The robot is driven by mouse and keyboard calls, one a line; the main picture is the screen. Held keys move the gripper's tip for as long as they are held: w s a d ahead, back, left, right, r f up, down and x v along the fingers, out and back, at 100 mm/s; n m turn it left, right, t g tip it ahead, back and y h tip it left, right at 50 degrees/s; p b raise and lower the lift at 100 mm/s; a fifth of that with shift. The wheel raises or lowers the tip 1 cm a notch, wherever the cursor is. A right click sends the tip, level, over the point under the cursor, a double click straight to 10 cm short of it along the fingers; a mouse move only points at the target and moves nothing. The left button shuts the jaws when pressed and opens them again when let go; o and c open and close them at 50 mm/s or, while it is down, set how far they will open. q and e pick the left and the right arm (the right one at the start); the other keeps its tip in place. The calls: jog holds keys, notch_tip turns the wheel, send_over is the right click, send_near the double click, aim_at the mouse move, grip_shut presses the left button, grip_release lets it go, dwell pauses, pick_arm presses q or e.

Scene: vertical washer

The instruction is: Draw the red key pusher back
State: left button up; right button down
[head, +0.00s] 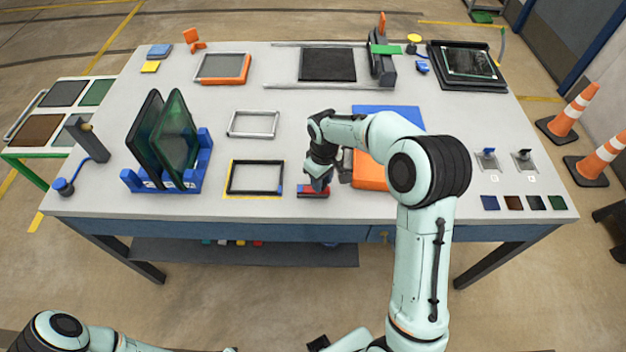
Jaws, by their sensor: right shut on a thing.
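The red key pusher (309,194) is a small red piece on a dark base near the front edge of the table, just right of a yellow-edged black frame. My right gripper (320,184) points down over it and is shut on it. The fingers and wrist hide part of the pusher, so the exact hold is hard to make out. An orange block (370,174) stands just right of the gripper.
The black frame (256,178) lies left of the pusher, with a silver frame (254,124) behind it. A blue rack (200,165) holds dark glass panels upright at the left. Small switches (487,155) and colour swatches (513,203) lie at the right. The front strip of table is clear.

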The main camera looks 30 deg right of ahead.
aim_at(324, 183)
pick_arm(q)
jog(key=shift+w, duration=0.1)
pick_arm(e)
jog(key=shift+d, duration=0.2)
jog(key=c, duration=0.8)
grip_release()
jog(key=shift+s, duration=0.1)
jog(key=shift+r, duration=0.1)
jog(key=shift+r, duration=0.3)
pick_arm(q)
jog(key=shift+w+r+p, duration=0.6)
jog(key=shift+w+r, duration=0.05)
jog(key=shift+r, duration=0.25)
pick_arm(e)
notch_tip(324, 183, up, 13)
jog(key=shift+f, duration=0.2)
pick_arm(q)
jog(key=shift+s, duration=0.1)
